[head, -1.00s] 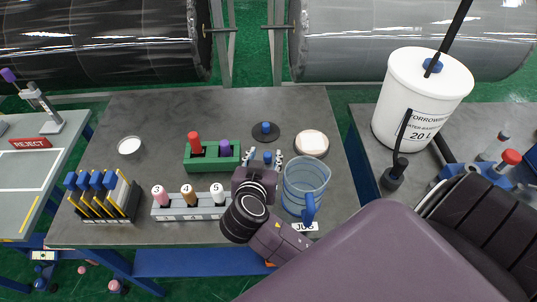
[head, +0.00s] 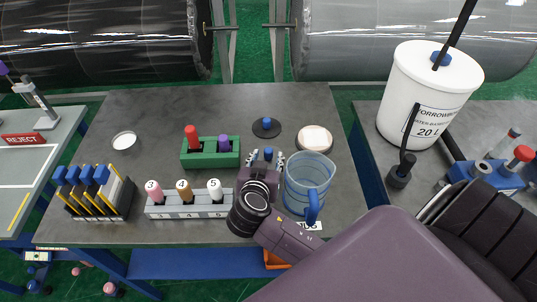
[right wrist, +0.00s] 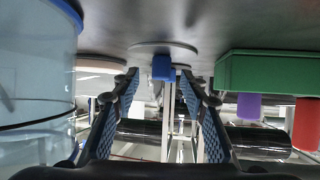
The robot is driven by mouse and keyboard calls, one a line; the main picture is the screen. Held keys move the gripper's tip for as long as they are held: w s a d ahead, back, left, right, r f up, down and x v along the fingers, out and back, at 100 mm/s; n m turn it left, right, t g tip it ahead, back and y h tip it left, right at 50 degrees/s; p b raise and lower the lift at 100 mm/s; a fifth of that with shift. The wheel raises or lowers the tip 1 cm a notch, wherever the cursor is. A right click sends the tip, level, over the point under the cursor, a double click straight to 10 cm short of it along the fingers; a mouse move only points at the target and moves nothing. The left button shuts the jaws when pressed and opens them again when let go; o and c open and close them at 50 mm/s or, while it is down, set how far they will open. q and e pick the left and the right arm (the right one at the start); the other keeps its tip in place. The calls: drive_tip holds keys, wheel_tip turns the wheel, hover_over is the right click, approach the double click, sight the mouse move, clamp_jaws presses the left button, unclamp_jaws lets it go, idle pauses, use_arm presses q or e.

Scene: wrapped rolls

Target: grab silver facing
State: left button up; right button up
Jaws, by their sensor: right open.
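The silver-grey disc (right wrist: 163,47) with a blue knob (right wrist: 163,68) shows upside down in the right wrist view. I take it for the silver facing. In the head view its blue knob (head: 268,153) shows at my right gripper's tips, and the disc is mostly hidden there. My right gripper (head: 266,158) is open and low over the table. In the wrist view its blue-padded fingers (right wrist: 160,78) stand on either side of the knob, with gaps and nothing held. A second, dark disc with a blue knob (head: 266,127) lies just behind. My left gripper is out of view.
A clear jug (head: 307,180) with a blue handle stands close to the gripper's right. A round pale dish (head: 314,139) lies behind the jug.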

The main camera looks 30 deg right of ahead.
sight(268, 154)
drive_tip(key=p+x, duration=0.1)
drive_tip(key=x, duration=0.2)
drive_tip(key=shift+w, duration=0.15)
drive_tip(key=shift+w+d+f, duration=0.35)
drive_tip(key=shift+w, duration=0.05)
drive_tip(key=shift+c, duration=0.4)
clamp_jaws()
